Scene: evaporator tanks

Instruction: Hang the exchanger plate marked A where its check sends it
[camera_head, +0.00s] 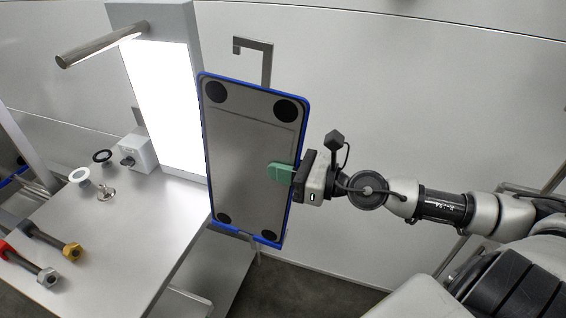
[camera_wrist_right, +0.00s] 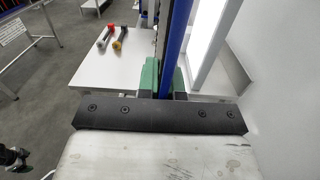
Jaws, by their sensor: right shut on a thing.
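The exchanger plate (camera_head: 250,150) is a grey sheet with a blue rim and a black disc at each corner. It is held upright, slightly tilted, in the middle of the head view. I cannot make out a letter A on it. My right gripper (camera_head: 284,173), with green fingertips, is shut on the plate's right edge. In the right wrist view the plate (camera_wrist_right: 175,45) shows edge-on between the green fingers of the right gripper (camera_wrist_right: 165,82). A grey metal hook (camera_head: 266,55) rises behind the plate's top; its lower part is hidden. My left gripper is not in view.
A lit white panel (camera_head: 165,95) stands on the bench (camera_head: 120,230), left of the plate, with a metal rod (camera_head: 100,45) jutting from its top. A grey box with a knob (camera_head: 138,153), two rings and two hex-headed tools (camera_head: 50,241) are on the bench. The wall at right is bare.

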